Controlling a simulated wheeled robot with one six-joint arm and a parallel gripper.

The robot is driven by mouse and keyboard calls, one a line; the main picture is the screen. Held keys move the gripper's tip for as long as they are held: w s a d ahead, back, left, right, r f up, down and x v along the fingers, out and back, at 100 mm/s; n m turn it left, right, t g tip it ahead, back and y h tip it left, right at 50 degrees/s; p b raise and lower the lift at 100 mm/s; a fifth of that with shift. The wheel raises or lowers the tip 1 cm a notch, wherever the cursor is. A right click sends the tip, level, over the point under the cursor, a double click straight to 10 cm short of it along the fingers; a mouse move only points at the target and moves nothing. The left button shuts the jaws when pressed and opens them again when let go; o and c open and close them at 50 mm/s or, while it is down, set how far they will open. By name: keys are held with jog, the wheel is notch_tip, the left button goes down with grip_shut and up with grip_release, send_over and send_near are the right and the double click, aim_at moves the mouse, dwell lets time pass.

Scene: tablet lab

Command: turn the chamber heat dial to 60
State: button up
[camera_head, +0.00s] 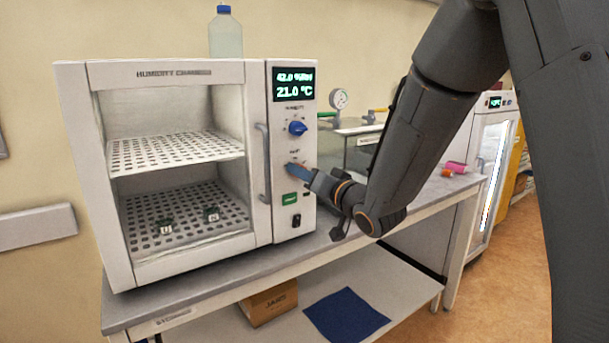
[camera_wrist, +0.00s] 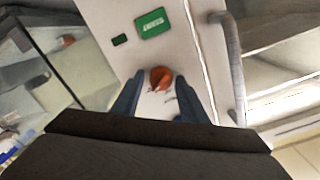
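The humidity chamber (camera_head: 82,165) stands on the bench, its display (camera_head: 293,84) reading about 42.0 % humidity and 21.0 °C. The red-orange heat dial (camera_wrist: 160,78) is on its control panel, below the blue humidity dial (camera_head: 297,128). In the head view my gripper (camera_head: 299,172) is at the panel and covers most of the heat dial. In the wrist view my gripper's (camera_wrist: 160,84) two blue fingers are apart, one on each side of the heat dial, with gaps visible. The dial's pointer and scale are too blurred to read.
A green button (camera_head: 290,199) and a black switch (camera_head: 296,221) sit below the heat dial. The door handle (camera_head: 263,165) sticks out beside the panel.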

jog(key=shift+o, duration=0.4)
jog(key=b+v, duration=0.1)
jog(key=v, duration=0.6)
jog(key=shift+s+d, duration=0.2)
jog(key=shift+s, duration=0.1)
jog(key=s+d+f+m+g+h, duration=0.1)
jog(key=s+d+f+g+h, duration=0.25)
jog(key=d+f, duration=0.35)
jog(key=s+d+f+g+h, duration=0.2)
jog(key=d+f+h, duration=0.3)
jog(key=f, duration=0.3)
jog(key=s+d+f+g, duration=0.2)
jog(key=s+f+g, duration=0.1)
jog(key=s, duration=0.7)
jog(key=s+d+f+g+h, duration=0.1)
jog(key=s+f+g, duration=0.2)
jog(key=s+g, duration=0.3)
jog(key=s, duration=0.5)
jog(key=shift+d+f, duration=0.35)
